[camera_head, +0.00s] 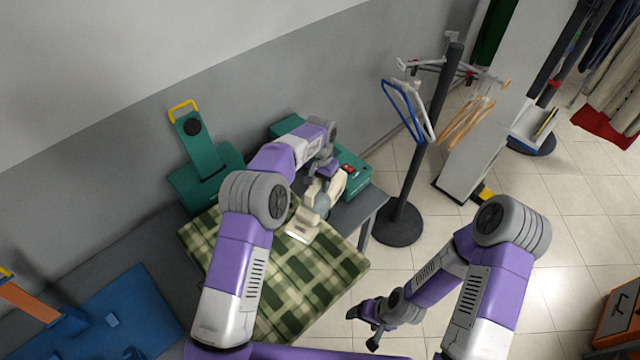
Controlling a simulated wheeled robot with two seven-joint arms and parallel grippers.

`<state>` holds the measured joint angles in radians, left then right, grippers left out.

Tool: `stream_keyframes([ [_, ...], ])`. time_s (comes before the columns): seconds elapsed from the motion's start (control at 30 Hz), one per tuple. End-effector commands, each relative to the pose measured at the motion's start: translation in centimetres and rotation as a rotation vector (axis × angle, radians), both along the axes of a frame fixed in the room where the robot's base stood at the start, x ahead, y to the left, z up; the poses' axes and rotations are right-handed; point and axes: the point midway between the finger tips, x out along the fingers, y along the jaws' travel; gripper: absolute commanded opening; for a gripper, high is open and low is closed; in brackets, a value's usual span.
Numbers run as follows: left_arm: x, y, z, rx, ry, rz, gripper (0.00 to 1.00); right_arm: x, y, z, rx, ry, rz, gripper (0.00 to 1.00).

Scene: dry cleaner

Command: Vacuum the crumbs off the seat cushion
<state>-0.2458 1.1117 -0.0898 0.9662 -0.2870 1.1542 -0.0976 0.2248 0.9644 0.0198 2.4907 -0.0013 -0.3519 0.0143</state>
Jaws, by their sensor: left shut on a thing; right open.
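The seat cushion (315,282) is a green and cream plaid square lying on the grey table, partly hidden by my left arm. The handheld vacuum (303,226) is cream with a greyish clear part, and its flat pale nozzle is over the cushion's upper right part. I cannot tell whether the nozzle touches the cloth. My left gripper (322,182) is shut on the vacuum. No crumbs can be made out at this size. My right gripper (364,326) is open and empty, right of the cushion and clear of it.
A green box (355,178) with a red switch stands behind the vacuum. A green stand with a yellow handle (200,150) is behind the cushion. A dark pole rack (420,140) with hangers stands right of the table (372,205).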

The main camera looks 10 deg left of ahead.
Motion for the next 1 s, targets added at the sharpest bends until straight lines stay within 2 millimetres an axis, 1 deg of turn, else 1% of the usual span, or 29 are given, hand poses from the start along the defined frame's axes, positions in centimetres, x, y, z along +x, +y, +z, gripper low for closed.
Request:
stream_keyframes([
  [0.03,0.1,0.0,0.9,-0.001,-0.005,0.000,0.00,0.0,0.0,0.6,0.000,0.000,0.000,0.76],
  [0.1,0.1,0.0,1.3,-0.001,-0.005,0.000,0.00,0.0,0.0,0.8,0.000,0.000,0.000,0.76],
  [0.47,0.1,0.0,1.4,-0.002,-0.004,0.000,0.00,0.0,0.0,0.8,0.000,0.000,0.000,0.76],
  [0.57,0.1,0.0,1.8,-0.002,-0.004,0.000,0.00,0.0,0.0,1.1,0.000,0.000,0.000,0.76],
  [0.83,0.1,-0.1,4.2,-0.001,-0.005,0.000,0.00,0.0,0.0,2.7,0.000,0.000,0.000,0.76],
  [1.0,0.1,0.0,4.4,-0.002,-0.005,0.000,0.00,0.0,0.0,2.8,0.000,0.000,0.000,0.76],
])
